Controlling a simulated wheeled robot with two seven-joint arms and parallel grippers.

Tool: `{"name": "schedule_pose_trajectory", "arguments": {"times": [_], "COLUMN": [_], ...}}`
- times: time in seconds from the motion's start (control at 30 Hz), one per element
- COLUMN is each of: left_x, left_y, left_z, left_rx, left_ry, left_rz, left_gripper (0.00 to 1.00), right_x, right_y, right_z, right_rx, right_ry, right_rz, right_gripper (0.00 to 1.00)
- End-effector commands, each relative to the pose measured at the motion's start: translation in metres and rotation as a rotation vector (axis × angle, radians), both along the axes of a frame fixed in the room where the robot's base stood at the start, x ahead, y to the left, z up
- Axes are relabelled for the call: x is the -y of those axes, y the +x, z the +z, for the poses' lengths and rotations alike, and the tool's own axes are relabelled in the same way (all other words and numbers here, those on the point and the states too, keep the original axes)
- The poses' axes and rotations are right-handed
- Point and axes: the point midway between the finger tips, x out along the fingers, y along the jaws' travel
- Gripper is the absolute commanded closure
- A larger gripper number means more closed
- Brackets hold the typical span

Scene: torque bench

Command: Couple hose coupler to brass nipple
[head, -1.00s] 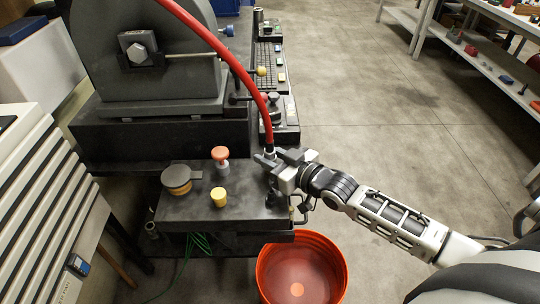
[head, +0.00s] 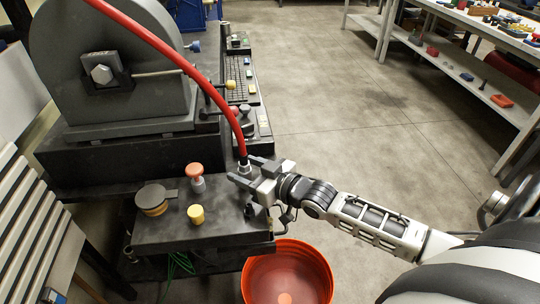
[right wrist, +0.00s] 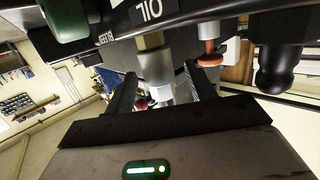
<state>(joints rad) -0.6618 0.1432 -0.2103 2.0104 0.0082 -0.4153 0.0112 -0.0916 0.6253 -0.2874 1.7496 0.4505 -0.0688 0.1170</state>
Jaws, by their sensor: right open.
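The red hose (head: 215,90) arches down to its metal hose coupler (head: 244,163) at the right edge of the dark bench block. My right gripper (head: 247,174) is there, its two fingers lying around the lower end of the coupler. In the right wrist view the right gripper (right wrist: 163,92) is open, with a pale metal cylinder (right wrist: 160,86) between its fingers. A brass fitting (right wrist: 151,42), which looks like the nipple, is in line with that cylinder, beside an OIL label. I cannot tell whether coupler and nipple are joined. My left gripper is not in view.
An orange knob (head: 195,171), a yellow knob (head: 196,214) and a round capped part (head: 152,199) stand on the block. An orange bucket (head: 325,262) is on the floor below. A large grey machine (head: 105,50) stands behind. Floor to the right is clear.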

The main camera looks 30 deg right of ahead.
Motion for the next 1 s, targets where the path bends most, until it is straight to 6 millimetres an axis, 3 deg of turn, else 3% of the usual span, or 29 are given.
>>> {"name": "schedule_pose_trajectory", "arguments": {"times": [0.6, 0.8, 1.0], "left_x": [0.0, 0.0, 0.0], "left_y": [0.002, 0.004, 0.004], "left_z": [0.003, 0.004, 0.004], "left_rx": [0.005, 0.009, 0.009], "left_ry": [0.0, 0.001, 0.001], "left_rz": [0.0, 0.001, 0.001], "left_gripper": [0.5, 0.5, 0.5], "right_x": [0.039, 0.046, 0.048], "right_y": [-0.115, -0.135, -0.141], "right_z": [0.021, 0.026, 0.028], "right_rx": [-0.002, 0.002, 0.004], "right_ry": [0.0, 0.0, 0.001], "right_rz": [0.001, 0.001, 0.001], "right_gripper": [0.45, 0.45, 0.45]}}
